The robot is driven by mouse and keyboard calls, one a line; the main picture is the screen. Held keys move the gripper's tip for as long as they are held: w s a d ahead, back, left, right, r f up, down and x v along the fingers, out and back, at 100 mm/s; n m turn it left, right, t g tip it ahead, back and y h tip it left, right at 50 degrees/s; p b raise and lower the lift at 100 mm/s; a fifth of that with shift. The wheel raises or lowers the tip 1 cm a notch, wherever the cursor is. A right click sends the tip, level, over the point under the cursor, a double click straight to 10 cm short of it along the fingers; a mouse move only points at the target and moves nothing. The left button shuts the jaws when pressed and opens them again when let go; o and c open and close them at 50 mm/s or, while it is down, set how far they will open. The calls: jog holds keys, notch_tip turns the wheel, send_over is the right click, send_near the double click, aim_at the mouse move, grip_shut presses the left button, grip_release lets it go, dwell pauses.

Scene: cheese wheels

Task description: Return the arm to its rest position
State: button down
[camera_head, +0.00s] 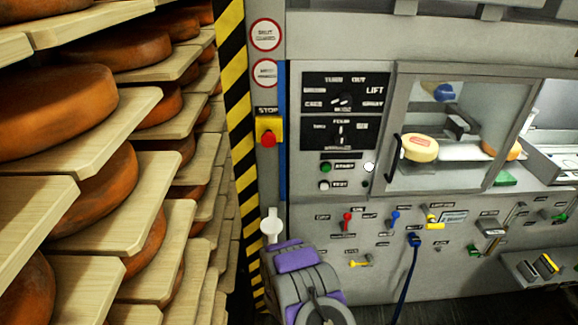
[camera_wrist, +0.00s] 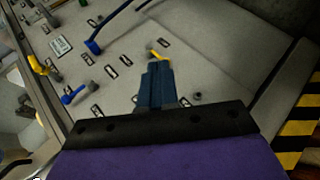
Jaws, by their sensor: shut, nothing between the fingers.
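My gripper (camera_wrist: 157,70) shows in the wrist view with its dark blue fingers together and nothing between them. It points at the grey panel (camera_wrist: 205,50), apart from it as far as I can tell. My purple and grey arm (camera_head: 297,260) shows folded at the bottom centre of the head view, in front of the machine (camera_head: 360,275). The gripper's fingers cannot be made out in the head view.
Wooden shelves (camera_head: 115,120) with orange cheese wheels (camera_head: 55,100) fill the left. A striped post (camera_head: 238,110) stands beside the machine.

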jog(key=w+a+r+m+y, duration=0.1)
jog(key=w+a+r+y, duration=0.15)
jog(key=a+r, duration=0.35)
jog(key=w+a+r+m+y, duration=0.1)
jog(key=w+a+r+y, duration=0.1)
jog(key=a+r+y, duration=0.3)
jog(key=s+a+r+g+y, duration=0.1)
jog(key=s+a+r+y, duration=0.15)
jog(key=r, duration=0.55)
jog(key=s+a+r+g+y, duration=0.1)
jog(key=s+a+r, duration=0.15)
jog(key=r, duration=0.55)
jog(key=s+d+r+g, duration=0.35)
jog(key=s+r, duration=0.75)
jog(key=s, duration=0.5)
jog(key=s+d+r, duration=0.2)
jog(key=s+d, duration=0.1)
jog(key=s, duration=0.3)
jog(key=s+d+r+m+g+h, duration=0.1)
jog(key=s+d+r, duration=0.1)
jog(key=s+d, duration=0.2)
jog(key=s+d+r+m+g+h, duration=0.1)
jog(key=s+d+r, duration=0.1)
jog(key=s, duration=0.8)
jog(key=shift+d, duration=0.8)
